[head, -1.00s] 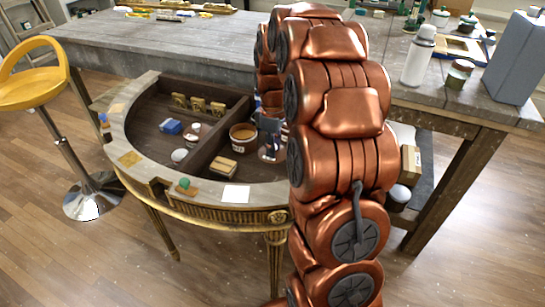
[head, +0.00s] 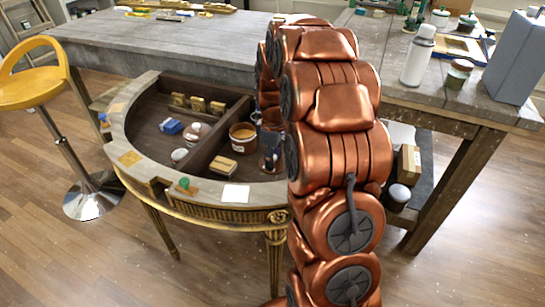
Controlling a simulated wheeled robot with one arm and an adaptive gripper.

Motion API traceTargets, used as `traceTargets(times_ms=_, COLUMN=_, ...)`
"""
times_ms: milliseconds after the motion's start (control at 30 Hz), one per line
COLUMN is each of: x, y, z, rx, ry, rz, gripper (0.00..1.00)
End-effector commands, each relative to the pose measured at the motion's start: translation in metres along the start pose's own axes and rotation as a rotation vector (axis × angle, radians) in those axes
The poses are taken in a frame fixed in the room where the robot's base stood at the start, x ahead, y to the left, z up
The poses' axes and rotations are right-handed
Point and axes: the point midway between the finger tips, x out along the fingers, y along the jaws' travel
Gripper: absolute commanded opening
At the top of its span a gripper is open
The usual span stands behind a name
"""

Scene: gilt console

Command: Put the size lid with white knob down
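My gripper (head: 268,145) is only partly in view in the head view, as dark grey parts at the left edge of my copper arm, over the right part of the gilt console's open tray (head: 190,97). My arm hides the rest, so I cannot see its fingertips or whether it holds a lid. A brown pot with a pale label (head: 243,137) stands in the tray just left of the gripper, apparently open on top. I cannot clearly make out a lid with a white knob. A small jar with a pale top (head: 196,130) stands further left.
The tray also holds a blue block (head: 171,126), a wooden block (head: 223,168) and a small white-topped pot (head: 179,155). A white card (head: 235,194) and a green knob (head: 184,182) are on the front rim. A grey workbench (head: 180,40) stands behind.

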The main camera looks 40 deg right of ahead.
Motion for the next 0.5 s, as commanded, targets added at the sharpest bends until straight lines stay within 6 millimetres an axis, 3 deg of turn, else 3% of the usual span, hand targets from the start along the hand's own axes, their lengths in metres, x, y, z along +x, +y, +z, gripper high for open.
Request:
traceTargets(times_ms=333, x=-0.002, y=0.000, z=0.000, rx=-0.001, ry=0.000, rz=0.000, gripper=0.51)
traceTargets(times_ms=500, x=-0.018, y=0.000, z=-0.001, rx=-0.001, ry=0.001, rz=0.001, gripper=0.51)
